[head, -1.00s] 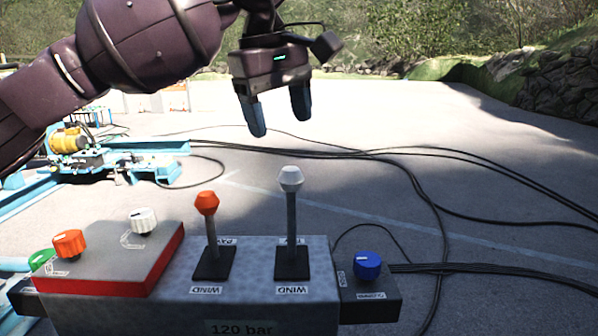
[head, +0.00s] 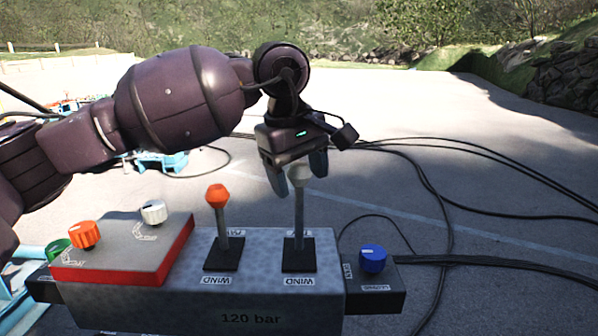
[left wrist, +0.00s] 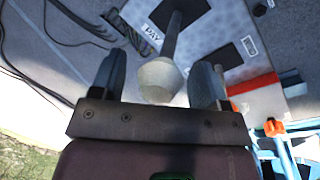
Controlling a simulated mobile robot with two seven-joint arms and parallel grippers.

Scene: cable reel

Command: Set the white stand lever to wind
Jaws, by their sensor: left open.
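The white stand lever (head: 299,211) stands roughly upright on the grey control box (head: 190,285), with a WIND label in front of its base and another label behind it. Its white knob also shows in the left wrist view (left wrist: 160,80), between the two fingers. My left gripper (head: 296,178) is open, with its fingers on either side of the knob. I cannot tell whether a finger touches it. My right gripper is not in view.
An orange-knobbed lever (head: 218,215) stands just left of the white one. A red-sided panel (head: 130,250) with several knobs is at the left. A blue knob (head: 373,258) sits on a dark box at the right. Black cables (head: 480,261) lie on the pavement.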

